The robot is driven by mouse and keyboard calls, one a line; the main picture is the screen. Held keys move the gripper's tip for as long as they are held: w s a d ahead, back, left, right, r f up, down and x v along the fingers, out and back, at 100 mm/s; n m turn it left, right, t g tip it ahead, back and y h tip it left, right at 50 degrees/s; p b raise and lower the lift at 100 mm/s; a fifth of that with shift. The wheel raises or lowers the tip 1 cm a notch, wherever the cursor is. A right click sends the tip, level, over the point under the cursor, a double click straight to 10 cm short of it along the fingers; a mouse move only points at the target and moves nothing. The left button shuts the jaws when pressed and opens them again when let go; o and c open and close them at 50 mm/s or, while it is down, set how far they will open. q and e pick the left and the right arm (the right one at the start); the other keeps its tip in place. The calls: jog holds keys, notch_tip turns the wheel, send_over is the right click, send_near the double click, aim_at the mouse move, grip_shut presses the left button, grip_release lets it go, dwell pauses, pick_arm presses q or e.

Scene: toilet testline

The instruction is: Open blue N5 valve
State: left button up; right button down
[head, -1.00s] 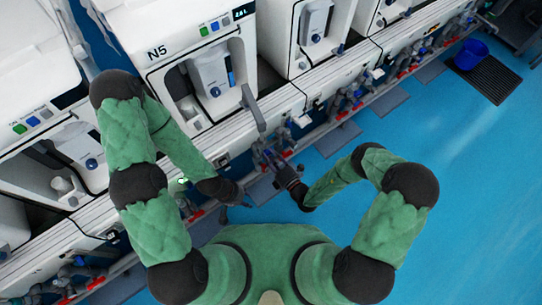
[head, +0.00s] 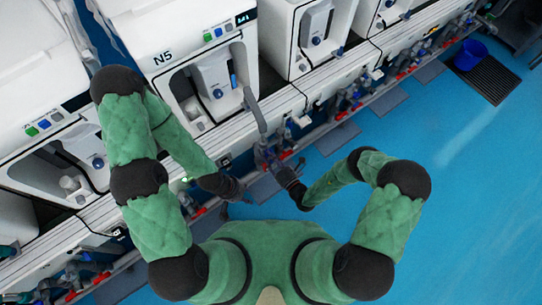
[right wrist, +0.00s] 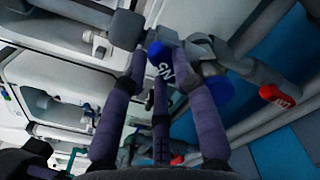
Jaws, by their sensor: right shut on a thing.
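The machine marked N5 (head: 200,68) stands at the upper left of the head view. My right gripper (head: 271,160) reaches the pipework below the row of machines. In the right wrist view its purple fingers (right wrist: 158,78) are closed around a blue valve knob (right wrist: 159,56) with white lettering that reads like an upside-down N5. The fingers cover part of the knob and its stem. My left gripper (head: 241,192) hangs near the white front ledge, left of the right gripper. Its fingers are too small and dark to read.
In the right wrist view, grey pipes (right wrist: 255,70) run beside the knob and a red valve knob (right wrist: 277,95) sits to the right. In the head view, blue floor (head: 460,180) lies open at the right, with a blue bucket (head: 471,54) on a dark grate.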

jog(key=n, duration=0.2)
jog(key=n+p, duration=0.1)
jog(key=n, duration=0.3)
jog(key=shift+s+a+f, duration=0.1)
jog(key=shift+s+f, duration=0.05)
jog(key=shift+f, duration=0.1)
jog(key=shift+n, duration=0.4)
jog(key=c, duration=1)
grip_release()
jog(key=shift+v, duration=5.95)
